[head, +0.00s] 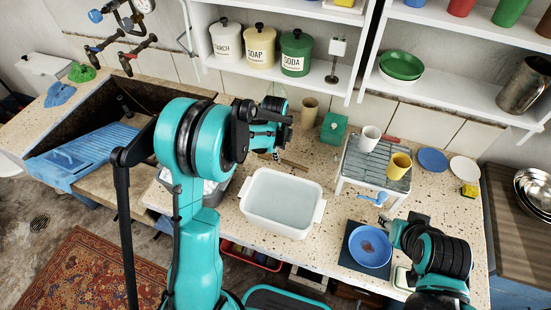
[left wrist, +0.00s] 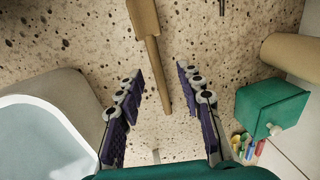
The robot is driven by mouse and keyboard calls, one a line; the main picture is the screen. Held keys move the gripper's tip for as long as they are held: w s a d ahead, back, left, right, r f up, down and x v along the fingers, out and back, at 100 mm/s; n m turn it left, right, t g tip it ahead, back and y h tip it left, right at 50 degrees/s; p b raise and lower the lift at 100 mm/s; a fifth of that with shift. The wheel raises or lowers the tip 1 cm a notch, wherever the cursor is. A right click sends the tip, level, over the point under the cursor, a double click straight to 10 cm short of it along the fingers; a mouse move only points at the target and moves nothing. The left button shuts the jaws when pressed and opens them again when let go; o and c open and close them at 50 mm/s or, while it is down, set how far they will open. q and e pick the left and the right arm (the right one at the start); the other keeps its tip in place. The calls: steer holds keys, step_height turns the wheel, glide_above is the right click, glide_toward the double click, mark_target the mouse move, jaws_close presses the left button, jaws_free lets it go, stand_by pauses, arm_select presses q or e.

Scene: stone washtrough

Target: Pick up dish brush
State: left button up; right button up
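A wooden tool with a broad end and a thinner handle, seemingly the dish brush (left wrist: 150,50), lies on the speckled counter in the left wrist view. No bristles show. In the head view a thin part of it (head: 294,165) shows beside my left gripper (head: 270,152), the rest hidden behind the gripper. My left gripper also shows in the left wrist view (left wrist: 161,112), its two fingers wide apart with the handle's end between them in the picture. I cannot tell how far above the counter they are. My right arm's end (head: 400,234) is by the blue plate; its fingers are unclear.
A white basin of water (head: 283,203) stands close in front of the left gripper. A green box (head: 334,127) and a tan cup (head: 309,111) stand behind. A rack (head: 372,165) with cups is to the right. A blue plate (head: 370,246) lies on a dark mat.

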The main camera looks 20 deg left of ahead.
mark_target(284, 162)
arm_select(q)
step_height(284, 162, down, 4)
steer(key=shift+w+f+b, duration=0.15)
steer(key=shift+f+b, duration=0.1)
steer(key=shift+b, duration=0.7)
steer(key=shift+w+f, duration=0.1)
steer(key=shift+f, duration=0.35)
steer(key=shift+r, duration=0.1)
steer(key=shift+c, duration=0.9)
jaws_close()
